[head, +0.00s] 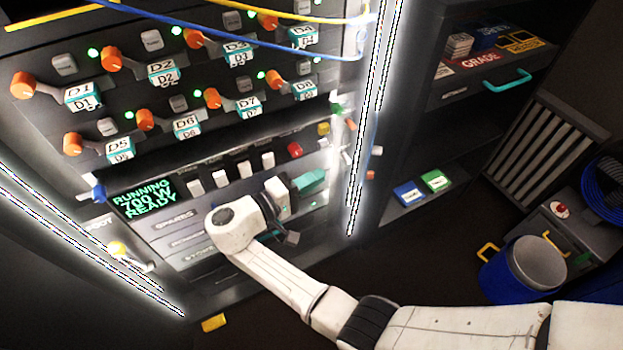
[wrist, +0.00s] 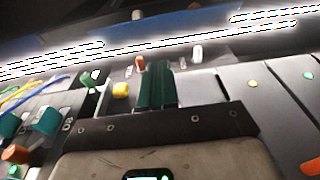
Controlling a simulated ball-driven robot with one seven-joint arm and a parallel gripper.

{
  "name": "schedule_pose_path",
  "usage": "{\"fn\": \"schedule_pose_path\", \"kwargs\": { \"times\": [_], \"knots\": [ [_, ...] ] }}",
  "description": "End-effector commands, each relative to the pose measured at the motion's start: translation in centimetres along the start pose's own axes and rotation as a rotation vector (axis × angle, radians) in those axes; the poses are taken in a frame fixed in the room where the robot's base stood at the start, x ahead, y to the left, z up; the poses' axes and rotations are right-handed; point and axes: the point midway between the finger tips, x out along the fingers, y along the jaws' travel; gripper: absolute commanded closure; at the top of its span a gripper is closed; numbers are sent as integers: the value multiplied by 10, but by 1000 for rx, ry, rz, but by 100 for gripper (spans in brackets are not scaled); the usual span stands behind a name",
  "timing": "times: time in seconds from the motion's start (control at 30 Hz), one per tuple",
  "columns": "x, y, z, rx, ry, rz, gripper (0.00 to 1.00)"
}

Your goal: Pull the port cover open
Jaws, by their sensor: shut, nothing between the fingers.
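My gripper (head: 308,182), with teal fingers, is at the lower right of the control panel, close to its face. In the wrist view the teal fingers (wrist: 157,85) are together and empty. I cannot make out the port cover for certain in either view. My gripper and wrist hide part of the panel's lower right. I cannot tell whether the fingertips touch the panel.
A lit display (head: 143,200) and several white switches (head: 220,178) lie left of my gripper. A red knob (head: 295,149) and a yellow knob (wrist: 121,90) are near it. A bright light strip (head: 372,120) edges the panel. A blue bin (head: 505,275) stands at right.

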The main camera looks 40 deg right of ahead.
Motion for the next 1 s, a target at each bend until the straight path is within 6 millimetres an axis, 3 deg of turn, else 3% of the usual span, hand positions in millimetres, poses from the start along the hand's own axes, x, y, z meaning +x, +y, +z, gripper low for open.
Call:
{"fn": "schedule_pose_path", "kwargs": {
  "times": [0.2, 0.4, 0.63, 1.0],
  "knots": [
    [46, 0, 1, 0, -4, 0, 100],
    [75, 0, 13, -2, -1, -1, 100],
    [89, 0, 27, -1, 0, -1, 100],
    [91, 0, 29, -1, 0, -2, 100]
  ]
}}
